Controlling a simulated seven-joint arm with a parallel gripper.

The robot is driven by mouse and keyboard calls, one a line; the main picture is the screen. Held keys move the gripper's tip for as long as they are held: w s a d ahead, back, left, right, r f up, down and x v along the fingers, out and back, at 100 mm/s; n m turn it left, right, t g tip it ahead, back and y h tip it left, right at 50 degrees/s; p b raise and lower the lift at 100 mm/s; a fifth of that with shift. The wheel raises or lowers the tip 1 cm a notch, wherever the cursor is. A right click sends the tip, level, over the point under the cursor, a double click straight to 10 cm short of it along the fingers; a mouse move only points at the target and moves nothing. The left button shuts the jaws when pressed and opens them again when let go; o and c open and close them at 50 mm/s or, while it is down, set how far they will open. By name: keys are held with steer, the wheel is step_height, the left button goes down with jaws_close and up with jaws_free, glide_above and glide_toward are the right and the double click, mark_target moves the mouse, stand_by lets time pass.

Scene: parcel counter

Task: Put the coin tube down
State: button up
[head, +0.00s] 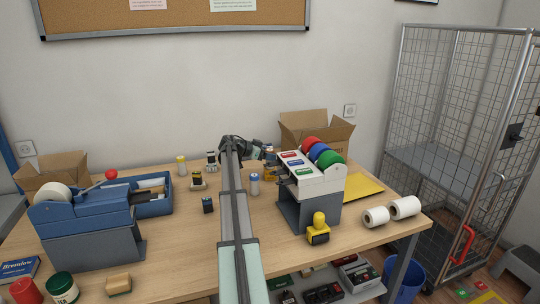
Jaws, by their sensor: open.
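My arm reaches from the bottom middle across the table, and my gripper (268,153) is at its far end, small in the view and pointing right. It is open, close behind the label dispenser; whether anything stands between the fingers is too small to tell. A pale tube with a blue top (254,184) stands upright on the table, just right of my arm and apart from it. A similar pale tube with a yellow top (181,166) stands upright further left at the back. I cannot tell which one is the task's coin tube.
The label dispenser (312,182) with red, blue and green rolls stands right of my arm. A blue tape machine (85,215) fills the left. Small stamps (198,181) stand left of my arm. White rolls (376,217) lie at right. Bare wood (180,235) shows at front left.

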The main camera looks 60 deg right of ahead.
steer(key=shift+r, duration=0.2)
steer(key=v, duration=1.2)
steer(key=shift+f, duration=0.1)
